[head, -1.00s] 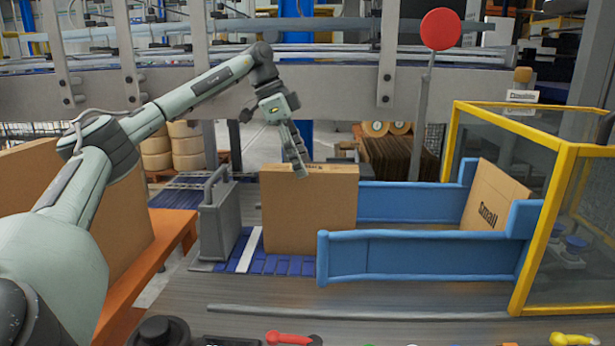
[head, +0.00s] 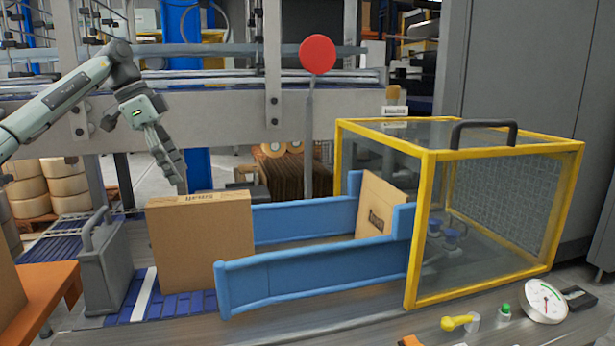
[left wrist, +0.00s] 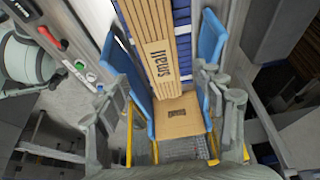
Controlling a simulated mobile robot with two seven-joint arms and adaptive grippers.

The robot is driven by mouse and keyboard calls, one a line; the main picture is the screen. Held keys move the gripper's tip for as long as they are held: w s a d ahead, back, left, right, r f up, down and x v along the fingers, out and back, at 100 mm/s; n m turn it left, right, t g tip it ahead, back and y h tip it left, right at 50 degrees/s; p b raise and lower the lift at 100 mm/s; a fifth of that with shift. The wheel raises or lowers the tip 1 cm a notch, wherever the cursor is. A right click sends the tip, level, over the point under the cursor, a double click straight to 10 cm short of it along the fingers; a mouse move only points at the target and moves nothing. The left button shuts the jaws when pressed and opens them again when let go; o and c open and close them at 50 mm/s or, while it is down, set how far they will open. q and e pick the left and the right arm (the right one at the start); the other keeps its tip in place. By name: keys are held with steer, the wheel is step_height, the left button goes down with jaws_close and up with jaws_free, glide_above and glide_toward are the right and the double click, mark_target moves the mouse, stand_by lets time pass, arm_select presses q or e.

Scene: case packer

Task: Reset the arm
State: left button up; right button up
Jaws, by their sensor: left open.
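My left gripper (head: 172,168) hangs from the arm at the left of the head view, pointing down just above the left part of the upright cardboard box. It is open and nothing is between its fingers. In the left wrist view the spread fingers of the left gripper (left wrist: 168,115) show at the lower left and right. The upright box (head: 203,245) stands at the entrance of the blue guide rails; its top with "Small" printed on it shows in the left wrist view (left wrist: 158,38). My right gripper is in neither current view.
Blue guide rails (head: 310,276) lead to a tilted cardboard piece (head: 378,208) and a yellow-framed clear guard (head: 425,230). A grey handled block (head: 105,275) stands left of the box. A red disc on a post (head: 317,55) rises behind. A gauge (head: 543,302) sits front right.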

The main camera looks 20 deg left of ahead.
mark_target(204, 197)
arm_select(q)
steer(key=x, duration=1)
steer(key=shift+a, duration=0.1)
steer(key=shift+w+d+f, duration=0.1)
steer(key=shift+d+f, duration=0.1)
steer(key=shift+f, duration=0.1)
steer(key=shift+a+r, duration=0.1)
steer(key=shift+r, duration=2.6)
